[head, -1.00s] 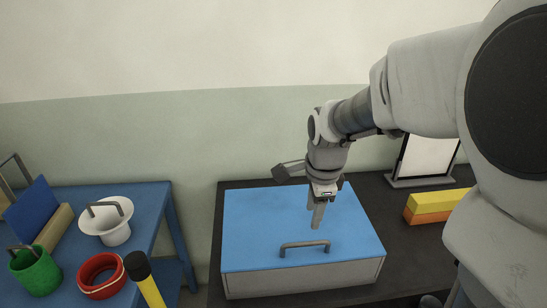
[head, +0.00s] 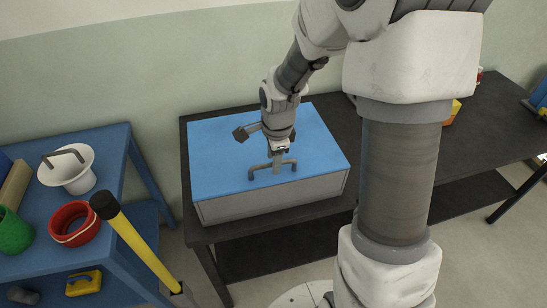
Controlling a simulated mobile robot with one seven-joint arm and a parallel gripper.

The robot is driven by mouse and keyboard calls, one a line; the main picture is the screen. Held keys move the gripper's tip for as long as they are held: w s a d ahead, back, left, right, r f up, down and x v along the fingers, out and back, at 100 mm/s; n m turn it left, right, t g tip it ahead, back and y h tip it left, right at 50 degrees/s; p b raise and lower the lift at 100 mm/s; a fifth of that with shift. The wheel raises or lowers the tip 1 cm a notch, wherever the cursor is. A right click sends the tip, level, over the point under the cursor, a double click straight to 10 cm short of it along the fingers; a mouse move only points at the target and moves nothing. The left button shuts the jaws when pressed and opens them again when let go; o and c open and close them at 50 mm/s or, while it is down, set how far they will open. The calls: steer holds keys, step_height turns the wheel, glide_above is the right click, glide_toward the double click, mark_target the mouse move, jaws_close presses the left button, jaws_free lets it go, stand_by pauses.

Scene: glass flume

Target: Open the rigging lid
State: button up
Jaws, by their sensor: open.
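The rigging lid (head: 226,158) is a flat blue panel lying shut on a grey box (head: 235,205) on the dark table. Its grey bar handle (head: 259,171) stands near the lid's front edge. My gripper (head: 277,164) points down over the middle of the handle, its fingers at or very near the bar. The fingers overlap the handle in this view, so I cannot tell whether they touch it. The gripper is open and holds nothing that I can see.
The dark table (head: 335,127) has bare surface around the box. A yellow post with a black top (head: 135,237) stands between the tables.

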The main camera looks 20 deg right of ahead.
jaws_close()
stand_by(1.3)
